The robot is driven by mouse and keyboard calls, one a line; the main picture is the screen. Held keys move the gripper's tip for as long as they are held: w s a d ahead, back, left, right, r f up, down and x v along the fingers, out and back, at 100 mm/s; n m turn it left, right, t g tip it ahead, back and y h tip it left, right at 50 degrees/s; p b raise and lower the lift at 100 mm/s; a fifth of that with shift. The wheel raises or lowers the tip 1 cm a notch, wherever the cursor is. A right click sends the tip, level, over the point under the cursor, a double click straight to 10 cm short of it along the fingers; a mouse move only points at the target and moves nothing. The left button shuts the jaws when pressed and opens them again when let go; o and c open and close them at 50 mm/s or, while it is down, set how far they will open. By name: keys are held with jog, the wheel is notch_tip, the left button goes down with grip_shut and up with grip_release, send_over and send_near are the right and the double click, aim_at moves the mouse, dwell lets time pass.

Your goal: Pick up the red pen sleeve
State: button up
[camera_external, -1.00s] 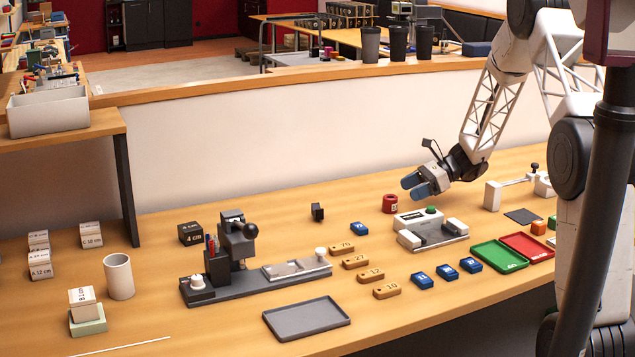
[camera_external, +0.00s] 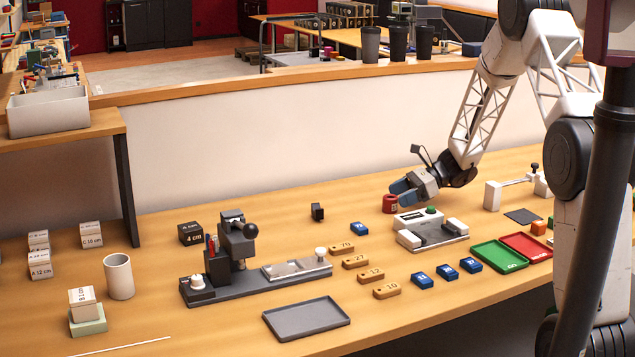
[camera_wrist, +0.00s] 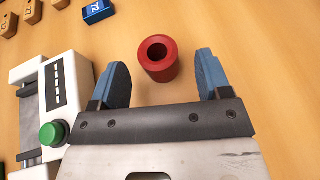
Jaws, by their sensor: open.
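The red pen sleeve (camera_external: 389,204) stands upright on the wooden table, just behind the white device with the green button. In the wrist view the sleeve (camera_wrist: 159,58) shows its round dark opening and lies ahead of and between the two blue fingers. My gripper (camera_wrist: 159,82) is open and empty, with one finger on each side of the sleeve's line. In the external view my gripper (camera_external: 401,192) is low, beside the sleeve, and its fingers partly overlap it. I cannot tell whether a finger touches it; in the wrist view there is a gap on both sides.
The white device (camera_external: 431,230) with a green button sits close to the sleeve, left of my fingers in the wrist view. A blue numbered block (camera_external: 358,228) and wooden numbered tags (camera_external: 342,248) lie nearby. The table behind the sleeve is clear.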

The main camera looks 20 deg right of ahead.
aim_at(389, 201)
jog(key=shift+x, duration=2.05)
jog(key=shift+f, duration=0.1)
jog(key=c, duration=1)
